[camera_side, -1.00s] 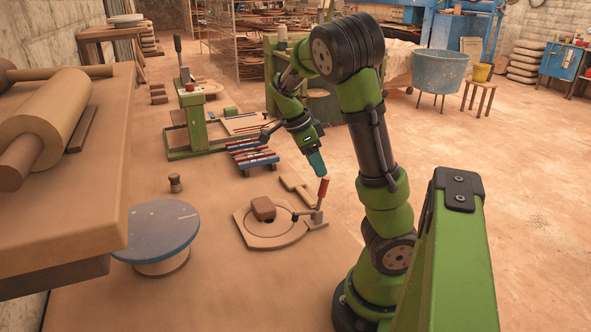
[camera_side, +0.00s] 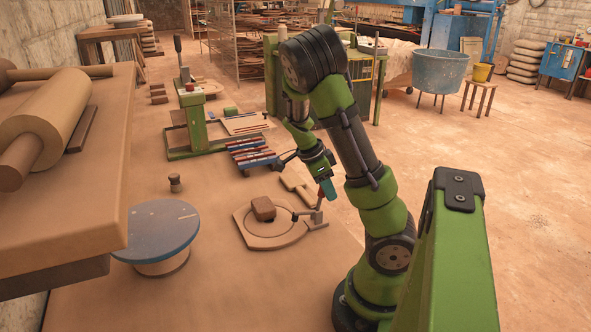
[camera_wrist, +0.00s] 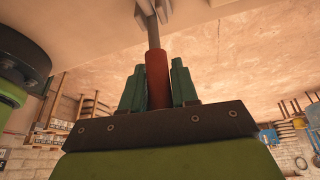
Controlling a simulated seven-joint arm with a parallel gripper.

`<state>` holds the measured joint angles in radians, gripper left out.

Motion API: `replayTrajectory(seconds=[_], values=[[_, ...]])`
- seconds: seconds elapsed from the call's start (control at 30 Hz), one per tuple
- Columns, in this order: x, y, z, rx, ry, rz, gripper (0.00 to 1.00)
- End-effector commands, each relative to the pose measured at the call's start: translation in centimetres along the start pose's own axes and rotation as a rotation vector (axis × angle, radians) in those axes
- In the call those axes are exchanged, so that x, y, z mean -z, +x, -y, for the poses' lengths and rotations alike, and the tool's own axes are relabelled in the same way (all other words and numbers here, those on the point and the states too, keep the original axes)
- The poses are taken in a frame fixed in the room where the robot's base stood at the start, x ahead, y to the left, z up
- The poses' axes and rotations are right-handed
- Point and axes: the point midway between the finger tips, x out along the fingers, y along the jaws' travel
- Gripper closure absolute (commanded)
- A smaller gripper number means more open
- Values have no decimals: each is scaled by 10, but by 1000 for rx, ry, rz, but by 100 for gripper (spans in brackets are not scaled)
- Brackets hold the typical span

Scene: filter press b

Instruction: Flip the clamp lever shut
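The clamp lever stands up at the right side of the round press base (camera_side: 262,241). Its red handle (camera_side: 321,197) leans slightly right, partly hidden by my gripper (camera_side: 327,190). In the wrist view the red handle (camera_wrist: 158,80) lies between the two green fingers of my gripper (camera_wrist: 158,78), with its grey metal shaft running past the fingertips. The fingers flank the handle closely; whether they press on it cannot be told. A brown block (camera_side: 263,208) sits on the base, and the lever's clamp arm reaches toward it.
A blue-topped turntable (camera_side: 160,228) stands left of the base. A small weight (camera_side: 175,184) stands behind it. A rack of blue and red bars (camera_side: 252,155) and a green press (camera_side: 195,120) lie farther back. The tabletop in front of the base is clear.

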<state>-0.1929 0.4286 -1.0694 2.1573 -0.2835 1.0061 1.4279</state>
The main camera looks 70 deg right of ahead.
Motion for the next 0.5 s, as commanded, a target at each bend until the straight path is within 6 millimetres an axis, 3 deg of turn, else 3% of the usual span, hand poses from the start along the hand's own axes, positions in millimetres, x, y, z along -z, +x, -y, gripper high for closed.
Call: replayTrajectory(seconds=[0.03,0.17,0.5], values=[[0,0,0,0,0,0,79],[0,0,0,0,0,0,99],[-3,-2,0,2,0,-28,100]])
